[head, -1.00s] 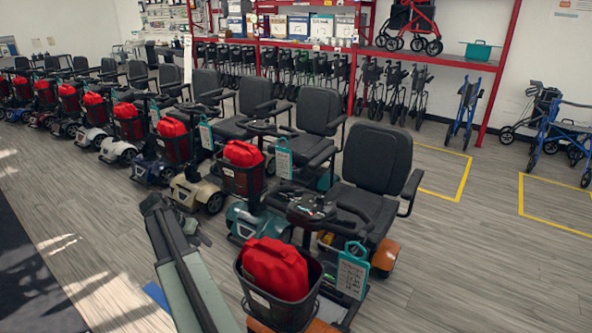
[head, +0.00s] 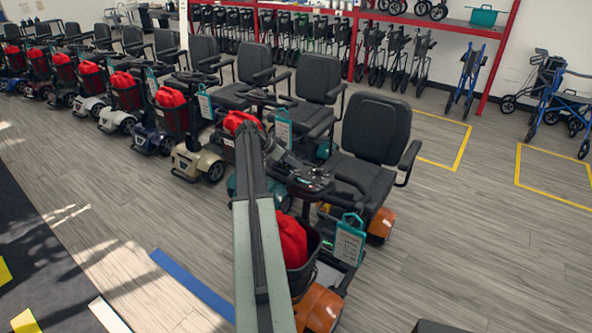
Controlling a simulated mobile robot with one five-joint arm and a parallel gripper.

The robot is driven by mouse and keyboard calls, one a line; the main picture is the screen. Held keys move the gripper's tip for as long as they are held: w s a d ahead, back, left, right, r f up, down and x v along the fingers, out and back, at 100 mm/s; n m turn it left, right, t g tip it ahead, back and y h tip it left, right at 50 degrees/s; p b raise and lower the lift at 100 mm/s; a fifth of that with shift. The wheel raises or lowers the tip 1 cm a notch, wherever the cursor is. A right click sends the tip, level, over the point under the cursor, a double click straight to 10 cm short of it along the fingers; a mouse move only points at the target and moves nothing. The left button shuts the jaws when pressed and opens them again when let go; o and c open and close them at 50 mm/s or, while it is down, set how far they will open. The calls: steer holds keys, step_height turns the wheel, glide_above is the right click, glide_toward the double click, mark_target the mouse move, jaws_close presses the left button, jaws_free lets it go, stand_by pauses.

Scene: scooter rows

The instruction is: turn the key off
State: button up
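The nearest scooter is orange, with a black seat (head: 377,128) and a dark handlebar console (head: 311,181) in the middle of the head view. I cannot make out a key on the console; it is too small or hidden. My arm rises from the bottom edge, in front of the scooter's basket, and hides part of it.
More scooters (head: 120,100) stand in a row to the left. Grey floor (head: 470,240) is open at right. Walkers and red shelving (head: 497,60) stand behind.

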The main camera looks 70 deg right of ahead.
steer(key=shift+b+x, duration=0.35)
steer(key=shift+x, duration=0.8)
steer(key=shift+r, duration=0.1)
jaws_close()
